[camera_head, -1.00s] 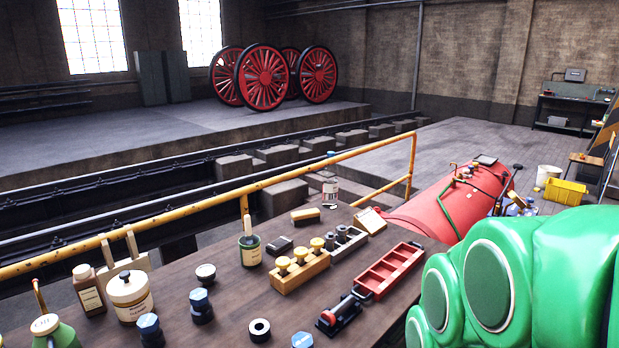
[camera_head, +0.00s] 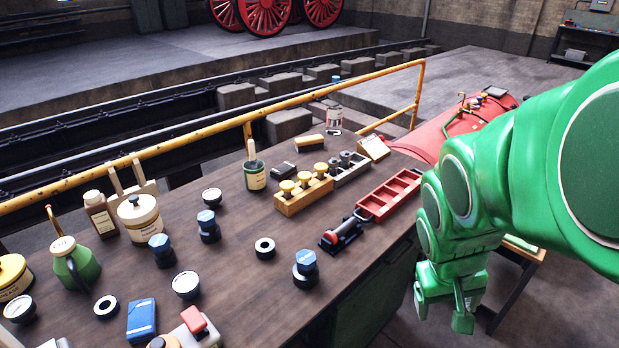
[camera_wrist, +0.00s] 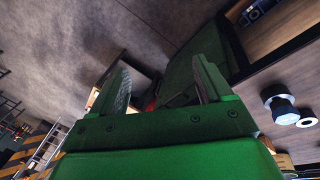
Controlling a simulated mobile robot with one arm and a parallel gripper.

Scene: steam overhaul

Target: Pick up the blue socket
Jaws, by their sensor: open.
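Three similar pieces with blue hexagonal tops on black round bases stand on the workbench (camera_head: 232,277) in the head view: one near the front edge (camera_head: 306,266), one further back (camera_head: 208,222), and one to the left (camera_head: 161,248). I cannot tell which is the blue socket. My gripper (camera_head: 442,312) hangs open and empty off the bench's right edge, to the right of the nearest blue-topped piece and apart from it. In the wrist view the open fingers (camera_wrist: 163,85) have nothing between them; a dark-based piece with a pale bluish top (camera_wrist: 281,104) shows at right.
A blue box (camera_head: 142,320) is at the front left. Yellow railing (camera_head: 200,137) runs behind the bench.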

